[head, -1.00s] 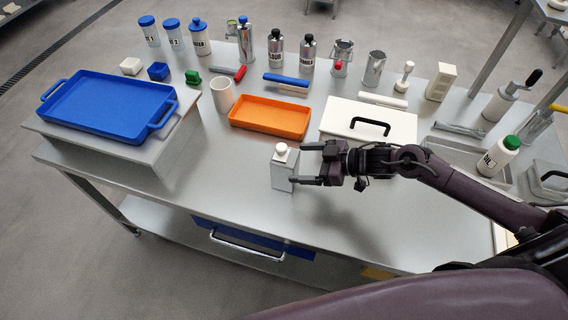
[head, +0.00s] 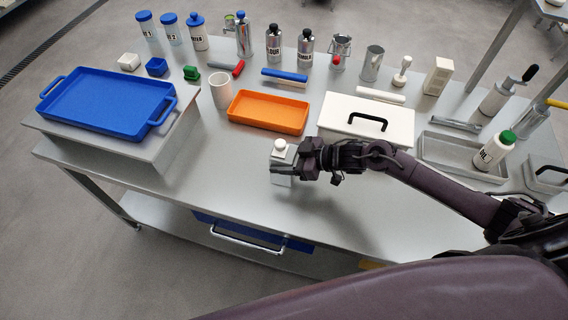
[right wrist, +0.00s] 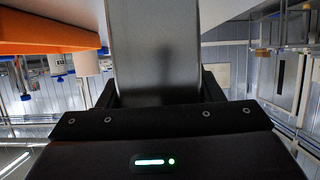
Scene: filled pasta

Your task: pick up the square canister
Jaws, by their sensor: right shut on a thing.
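The square canister (head: 281,178) is a grey metal box with a white round cap, upright near the front middle of the table in the head view. My right gripper (head: 284,163) comes from the right and is shut on the canister's body, one finger on each side. In the right wrist view the canister (right wrist: 154,50) fills the space between the two fingers. Whether its base touches the table is hard to tell. My left gripper is not in view.
An orange tray (head: 232,107) and a white lidded box (head: 340,128) with a black handle stand just behind the canister. A blue tray (head: 60,119) sits on a raised stand at left. Bottles line the back.

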